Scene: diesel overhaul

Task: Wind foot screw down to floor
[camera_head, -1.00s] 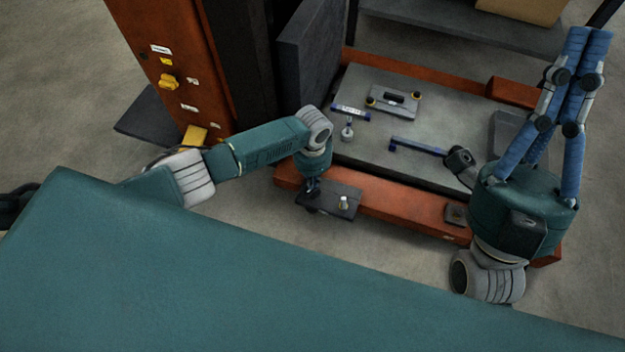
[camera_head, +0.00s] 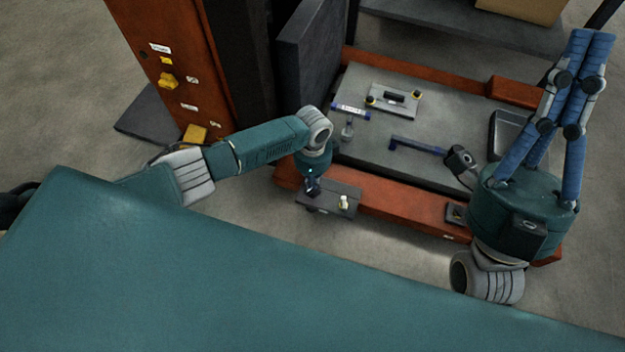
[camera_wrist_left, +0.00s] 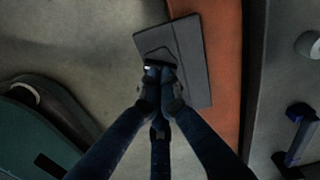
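A dark flat bracket (camera_head: 328,198) sticks out from the orange frame at its front left. A small pale upright piece (camera_head: 344,203) stands on it; whether this is part of the foot screw is unclear. My left gripper (camera_head: 312,185) points down at the left part of the bracket. In the left wrist view its fingertips (camera_wrist_left: 160,72) come close together over the bracket plate (camera_wrist_left: 188,55), with a small bright spot beside them. The fingers hide what is between or below them. My right gripper (camera_head: 589,38) is raised at the right, fingertips together and empty, away from the bracket.
An orange cabinet (camera_head: 175,65) stands at left. Bare floor (camera_head: 375,250) lies before the bracket.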

